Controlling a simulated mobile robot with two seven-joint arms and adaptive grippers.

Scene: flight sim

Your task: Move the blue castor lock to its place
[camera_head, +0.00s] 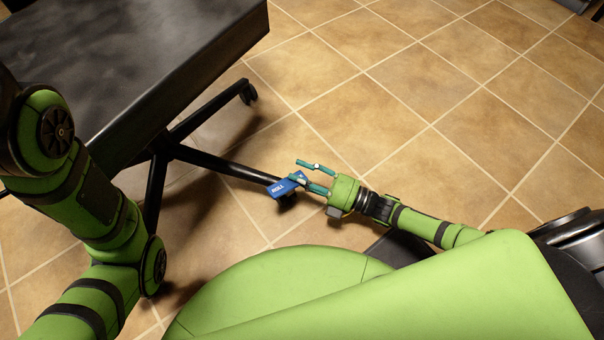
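The blue castor lock (282,188) with white lettering is at the outer end of a black leg of the stand, low over the tiled floor. A dark castor shows partly beneath it. My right gripper (297,170) reaches in from the right, its teal fingers spread apart. The lower finger overlaps the lock's right side in the picture; I cannot tell whether it touches. The upper finger is clear of the lock, and nothing shows held between them. My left arm (80,200) is bent at the left, and its gripper is out of view.
A black table-like stand (150,50) fills the upper left. Its black legs (222,165) spread low over the floor, one ending in another castor (247,92). The tan tiled floor (440,90) is open at the upper right. My green body covers the bottom.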

